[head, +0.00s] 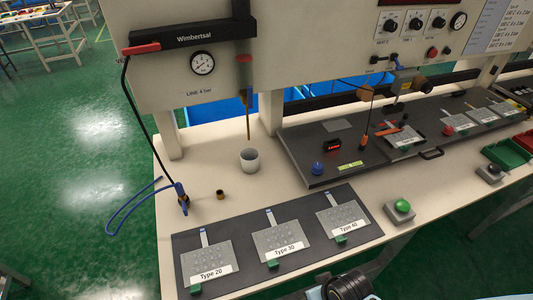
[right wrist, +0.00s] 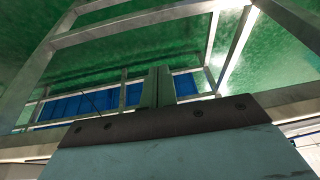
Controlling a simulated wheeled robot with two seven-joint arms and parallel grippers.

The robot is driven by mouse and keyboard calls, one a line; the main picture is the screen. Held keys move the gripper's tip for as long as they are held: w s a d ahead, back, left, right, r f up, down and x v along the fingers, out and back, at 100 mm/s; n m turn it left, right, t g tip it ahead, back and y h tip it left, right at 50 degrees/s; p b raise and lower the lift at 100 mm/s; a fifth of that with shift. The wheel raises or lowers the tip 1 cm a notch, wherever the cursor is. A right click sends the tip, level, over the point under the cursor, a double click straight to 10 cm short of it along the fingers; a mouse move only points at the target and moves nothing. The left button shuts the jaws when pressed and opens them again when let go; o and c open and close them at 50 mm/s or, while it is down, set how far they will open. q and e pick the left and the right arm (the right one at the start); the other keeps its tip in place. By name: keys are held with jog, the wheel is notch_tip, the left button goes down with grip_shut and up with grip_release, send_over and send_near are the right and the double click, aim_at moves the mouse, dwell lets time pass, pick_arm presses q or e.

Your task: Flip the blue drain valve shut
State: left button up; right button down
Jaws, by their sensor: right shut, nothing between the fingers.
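A small blue part (head: 249,97), which looks like the drain valve, sits low on the upright fitting under the Wimbertsal unit (head: 193,38). It is too small to tell its lever position. A thin brown tube (head: 248,125) hangs below it, above a grey cup (head: 250,163) on the bench. My right gripper (right wrist: 162,88) shows in the right wrist view, shut and empty, with table-frame legs and green floor beyond. It is far from the valve, and the head view does not show its fingers. My left gripper is in neither view.
A pressure gauge (head: 202,63) and a red lever (head: 141,47) are on the unit. A black line runs to a blue-handled tool (head: 183,196) by a small brass cup (head: 220,194). A dark mat (head: 300,246) holds several keypad films. The bench is clear around the grey cup.

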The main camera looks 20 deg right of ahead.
aim_at(249, 95)
notch_tip(249, 95, up, 9)
jog(key=w+p, duration=0.1)
jog(key=w+r+m+t, duration=0.1)
jog(key=w, duration=0.1)
jog(key=w+r+m+t+y, duration=0.1)
jog(key=w+r, duration=0.1)
jog(key=w, duration=0.1)
jog(key=w+r+m+t, duration=0.1)
jog(key=w, duration=0.2)
jog(key=shift+w+a+r+y+p, duration=0.1)
jog(key=shift+a+r+y+p, duration=0.05)
jog(key=shift+a+y+p, duration=0.2)
jog(key=w+d+r+m+t+y, duration=0.1)
jog(key=w+d+r+m+t, duration=0.1)
jog(key=w+r+m+t, duration=0.3)
jog(key=w+d+r+m+t+y+p, duration=0.1)
jog(key=w+r+m+t, duration=0.4)
jog(key=w+r, duration=0.8)
notch_tip(249, 95, up, 6)
jog(key=m, duration=0.2)
jog(key=shift+d+m+t, duration=0.3)
jog(key=shift+d, duration=0.1)
jog(key=shift+r+y, duration=0.1)
jog(key=shift+y, duration=0.15)
jog(key=w+a+p, duration=0.2)
jog(key=w+a, duration=0.4)
jog(key=w, duration=0.3)
jog(key=shift+w+a+p, duration=0.2)
jog(key=shift+a+p, duration=0.1)
jog(key=shift+a, duration=0.1)
